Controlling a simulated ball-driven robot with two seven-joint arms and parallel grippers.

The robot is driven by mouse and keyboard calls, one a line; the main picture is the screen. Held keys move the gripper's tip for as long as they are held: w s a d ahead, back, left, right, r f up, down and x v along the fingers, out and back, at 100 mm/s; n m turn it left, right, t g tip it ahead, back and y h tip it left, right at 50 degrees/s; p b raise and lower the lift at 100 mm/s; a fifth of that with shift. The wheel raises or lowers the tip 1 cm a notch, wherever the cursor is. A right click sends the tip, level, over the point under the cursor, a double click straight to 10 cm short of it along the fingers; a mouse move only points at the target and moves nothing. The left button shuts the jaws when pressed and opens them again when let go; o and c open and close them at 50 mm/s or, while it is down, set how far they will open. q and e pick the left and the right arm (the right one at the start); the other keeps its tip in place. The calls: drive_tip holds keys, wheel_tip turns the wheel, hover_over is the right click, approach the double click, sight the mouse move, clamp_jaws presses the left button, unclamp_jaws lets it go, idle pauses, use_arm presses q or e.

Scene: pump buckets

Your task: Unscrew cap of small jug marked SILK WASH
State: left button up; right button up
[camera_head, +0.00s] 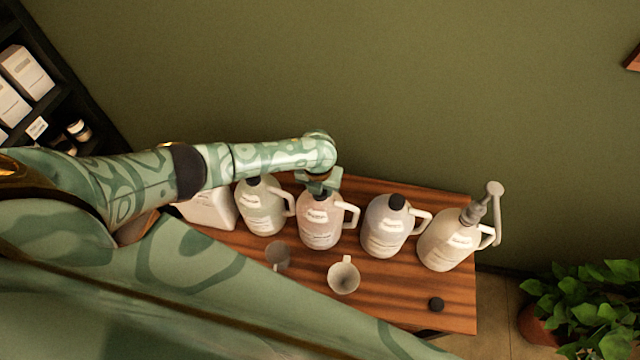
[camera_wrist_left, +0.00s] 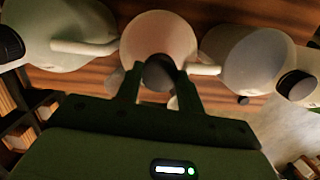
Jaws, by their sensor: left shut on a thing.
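A row of white-handled jugs stands on the wooden table (camera_head: 400,299). Their label text is too small to read, so I cannot tell which is marked SILK WASH. My left gripper (camera_head: 320,189) is above the pinkish jug (camera_head: 319,228), mid-row. In the left wrist view my left gripper (camera_wrist_left: 160,80) is shut on that jug's dark cap (camera_wrist_left: 159,70), one finger on each side. The cap sits at the top of the pinkish jug (camera_wrist_left: 158,30); whether it is loose on the neck I cannot tell. My right gripper is not in view.
A greenish jug (camera_head: 263,214) is close on the left, a lavender jug (camera_head: 384,233) with a black cap on the right. A pump jug (camera_head: 447,244) stands at the right end.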

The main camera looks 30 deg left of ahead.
use_arm(q)
drive_tip(key=shift+r+n+p, duration=0.15)
drive_tip(key=shift+n+p, duration=0.25)
drive_tip(key=shift+n, duration=1.3)
drive_tip(key=n+y, duration=0.1)
drive_tip(key=n, duration=0.4)
drive_tip(key=shift+a+g, duration=0.1)
drive_tip(key=shift+g, duration=0.2)
drive_tip(key=o, duration=1.1)
